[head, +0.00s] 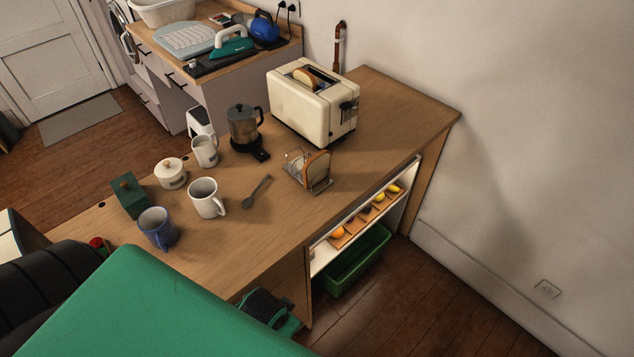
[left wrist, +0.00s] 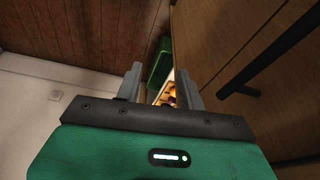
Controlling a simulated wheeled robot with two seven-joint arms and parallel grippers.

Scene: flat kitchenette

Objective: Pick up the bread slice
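One bread slice (head: 306,77) stands in a slot of the cream toaster (head: 312,108), its top sticking out. Another bread slice (head: 319,166) stands upright in the wire toast rack (head: 293,170) on the wooden counter. My left gripper (left wrist: 160,69) shows in the left wrist view with its two fingers apart and nothing between them. It points down past the counter's side, towards the fruit shelf and green bin, away from both slices. In the head view its fingers are not visible. My right gripper is not in view.
Mugs (head: 206,198), a blue mug (head: 158,228), a lidded pot (head: 171,173), a green box (head: 130,195), a moka pot (head: 243,127) and a spoon (head: 257,191) stand or lie left of the rack. Below are a fruit tray (head: 349,236) and green bin (head: 357,262). The counter right of the rack is clear.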

